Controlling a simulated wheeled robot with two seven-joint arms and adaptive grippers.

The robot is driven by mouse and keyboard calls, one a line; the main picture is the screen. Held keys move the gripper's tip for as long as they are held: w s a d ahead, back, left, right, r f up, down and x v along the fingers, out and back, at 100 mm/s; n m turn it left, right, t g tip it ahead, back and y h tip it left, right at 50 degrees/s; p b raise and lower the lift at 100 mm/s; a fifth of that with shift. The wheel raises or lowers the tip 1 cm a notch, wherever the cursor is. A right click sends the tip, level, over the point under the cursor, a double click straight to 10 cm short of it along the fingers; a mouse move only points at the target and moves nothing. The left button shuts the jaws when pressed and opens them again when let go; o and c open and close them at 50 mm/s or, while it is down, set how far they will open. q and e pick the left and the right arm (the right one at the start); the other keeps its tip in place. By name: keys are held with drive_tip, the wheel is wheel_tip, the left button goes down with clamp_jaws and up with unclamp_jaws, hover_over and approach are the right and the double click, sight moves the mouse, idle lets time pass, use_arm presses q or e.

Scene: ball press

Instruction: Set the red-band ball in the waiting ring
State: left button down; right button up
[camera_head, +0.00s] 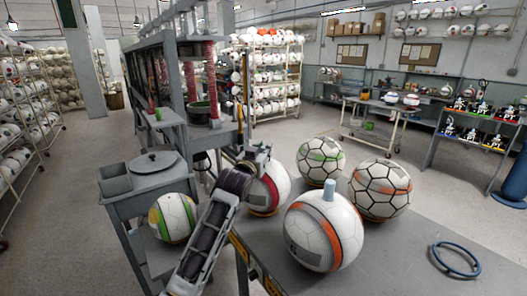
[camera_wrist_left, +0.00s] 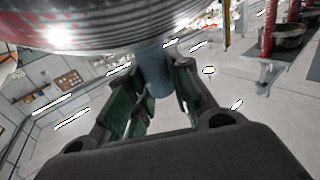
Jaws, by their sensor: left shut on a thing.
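The red-band ball (camera_head: 270,190) is white with a red band and stands at the table's left edge, partly behind my left arm. My left gripper (camera_head: 258,155) is at its top. In the left wrist view the gripper (camera_wrist_left: 155,95) is shut on a blue-grey peg (camera_wrist_left: 155,72) that sticks out of the ball (camera_wrist_left: 100,25). I cannot tell whether the ball touches the table. An empty blue ring (camera_head: 455,260) lies flat at the table's right front. My right gripper is not in view.
An orange-band ball with a blue peg (camera_head: 325,230), an orange-patterned ball (camera_head: 380,190) and a green-marked ball (camera_head: 320,162) stand on the grey table (camera_head: 390,255). A green-and-yellow-band ball (camera_head: 172,218) sits at the left by a grey stand. The table around the ring is clear.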

use_arm(q)
drive_tip(key=shift+f, duration=0.15)
idle(0.3)
drive_tip(key=c, duration=1.3)
unclamp_jaws()
drive_tip(key=shift+f, duration=0.1)
